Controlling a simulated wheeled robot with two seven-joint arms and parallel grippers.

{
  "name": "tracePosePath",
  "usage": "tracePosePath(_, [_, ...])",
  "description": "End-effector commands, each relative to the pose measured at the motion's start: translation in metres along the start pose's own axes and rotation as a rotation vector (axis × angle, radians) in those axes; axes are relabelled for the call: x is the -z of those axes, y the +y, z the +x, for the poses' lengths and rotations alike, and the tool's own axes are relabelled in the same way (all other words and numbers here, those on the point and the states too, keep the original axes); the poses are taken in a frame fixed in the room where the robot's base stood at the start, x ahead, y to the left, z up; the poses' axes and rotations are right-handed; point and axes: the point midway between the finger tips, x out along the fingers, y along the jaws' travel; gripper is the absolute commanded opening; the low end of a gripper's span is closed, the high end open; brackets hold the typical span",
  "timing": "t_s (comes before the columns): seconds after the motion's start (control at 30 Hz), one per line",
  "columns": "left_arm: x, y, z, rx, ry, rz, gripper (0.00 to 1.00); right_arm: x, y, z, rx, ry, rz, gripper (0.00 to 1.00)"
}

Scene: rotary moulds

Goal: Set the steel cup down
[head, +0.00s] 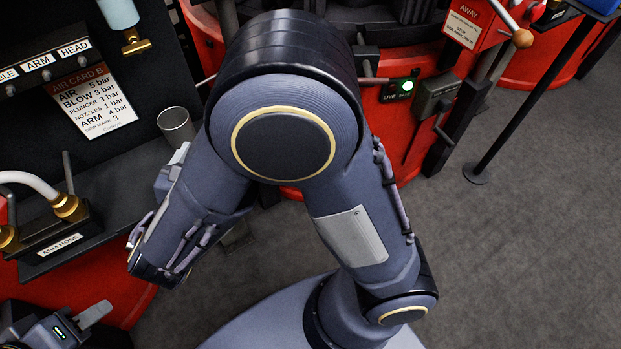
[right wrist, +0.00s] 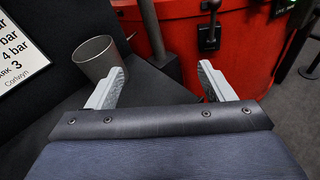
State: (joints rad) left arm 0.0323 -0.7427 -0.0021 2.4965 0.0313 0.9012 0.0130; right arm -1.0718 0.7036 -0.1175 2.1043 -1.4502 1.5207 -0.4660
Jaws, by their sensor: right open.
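The steel cup (head: 175,127) is a plain grey cylinder with an open top. It stands upright on the dark ledge beside the air card. In the right wrist view the cup (right wrist: 97,60) is left of my right gripper (right wrist: 160,85), which is open with nothing between its fingers. The left finger overlaps the cup's lower edge in the picture; I cannot tell whether they touch. In the head view my right arm hides most of that gripper. My left gripper (head: 92,316) is at the lower left, partly cut off, so its opening is unclear.
The air card (head: 92,100) hangs on the dark panel behind the ledge. A hose block (head: 55,240) with brass fittings stands at the left. Red machine housings (head: 400,125) with a lever box (head: 437,97) are behind my right arm. Grey floor (head: 540,230) is open at the right.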

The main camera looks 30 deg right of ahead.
Motion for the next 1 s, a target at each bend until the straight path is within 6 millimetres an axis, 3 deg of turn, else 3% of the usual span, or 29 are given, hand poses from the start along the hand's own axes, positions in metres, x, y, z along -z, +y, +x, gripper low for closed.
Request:
tracePosePath(0.03, [0.000,0.000,0.000,0.000,0.000,0.000,0.36,-0.008,-0.033,0.021,0.130,0.096,0.109,0.75])
tracePosePath(0.07, [0.000,0.000,0.000,0.000,0.000,0.000,0.36,-0.009,-0.054,0.029,0.209,0.157,0.181,0.75])
tracePosePath(0.17, [0.000,0.000,0.000,0.000,0.000,0.000,0.36,-0.006,-0.122,0.042,0.480,0.357,0.454,0.75])
tracePosePath(0.2, [0.000,0.000,0.000,0.000,0.000,0.000,0.36,-0.004,-0.145,0.041,0.584,0.428,0.573,0.75])
tracePosePath(0.3, [0.000,0.000,0.000,0.000,0.000,0.000,0.36,0.004,-0.190,0.026,0.825,0.583,0.895,0.75])
tracePosePath(0.4, [0.000,0.000,0.000,0.000,0.000,0.000,0.36,0.009,-0.215,0.004,1.040,0.706,1.247,0.75])
tracePosePath(0.53, [0.000,0.000,0.000,0.000,0.000,0.000,0.36,0.004,-0.224,-0.022,1.247,0.814,1.722,0.75])
tracePosePath(0.7, [0.000,0.000,0.000,0.000,0.000,0.000,0.36,-0.012,-0.219,-0.038,1.371,0.878,2.206,0.75])
tracePosePath(0.83, [0.000,0.000,0.000,0.000,0.000,0.000,0.36,-0.021,-0.216,-0.041,1.394,0.896,2.393,0.75])
tracePosePath(1.0, [0.000,0.000,0.000,0.000,0.000,0.000,0.36,-0.023,-0.214,-0.042,1.401,0.903,2.439,0.75])
